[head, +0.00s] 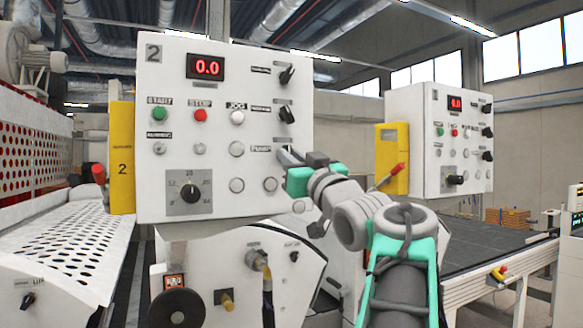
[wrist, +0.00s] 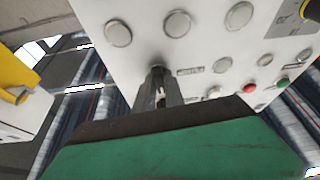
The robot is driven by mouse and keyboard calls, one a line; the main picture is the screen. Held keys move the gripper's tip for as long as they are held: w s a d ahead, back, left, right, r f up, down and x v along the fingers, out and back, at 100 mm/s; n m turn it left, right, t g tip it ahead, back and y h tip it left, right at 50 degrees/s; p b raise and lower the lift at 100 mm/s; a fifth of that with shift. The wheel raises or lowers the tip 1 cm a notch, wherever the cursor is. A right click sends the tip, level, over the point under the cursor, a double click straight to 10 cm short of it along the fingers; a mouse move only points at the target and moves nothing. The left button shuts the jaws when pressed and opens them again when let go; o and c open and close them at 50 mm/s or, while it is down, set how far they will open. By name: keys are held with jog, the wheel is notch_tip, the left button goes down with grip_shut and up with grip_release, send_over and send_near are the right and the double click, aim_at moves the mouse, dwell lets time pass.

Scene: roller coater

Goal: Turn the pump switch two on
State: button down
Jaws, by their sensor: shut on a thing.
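The white control panel (head: 222,120) marked 2 faces me on the left in the head view. My gripper (head: 287,155) reaches it from the right, at the end of the row with the "PUMP" label (head: 261,149). The pump switch is hidden behind my gripper in the head view. In the wrist view my gripper (wrist: 158,82) is shut on the small dark pump switch (wrist: 157,70), its fingers on either side against the panel face. Which way the switch is turned cannot be made out.
Two black rotary switches (head: 286,114) sit above my gripper, with round grey buttons (head: 237,149) to the left and below. A large dial (head: 189,192) is at lower left. A second similar panel (head: 440,140) stands to the right, with a yellow box (head: 391,158) beside it.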

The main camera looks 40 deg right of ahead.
jog(key=shift+w+a+m+g+h+b, duration=0.1)
jog(key=shift+m+g+h+b, duration=0.5)
jog(key=shift+m, duration=1.15)
jog(key=shift+s+m+g+h+b, duration=0.1)
jog(key=shift+m+g+h, duration=0.15)
jog(key=shift+m+h, duration=1.1)
jog(key=shift+w+a+m+g+h+b, duration=0.1)
jog(key=shift+m+g+h+b, duration=0.3)
jog(key=shift+m, duration=1.7)
jog(key=c, duration=1.4)
grip_release()
jog(key=shift+c, duration=0.2)
jog(key=b+v, duration=0.3)
jog(key=v, duration=0.5)
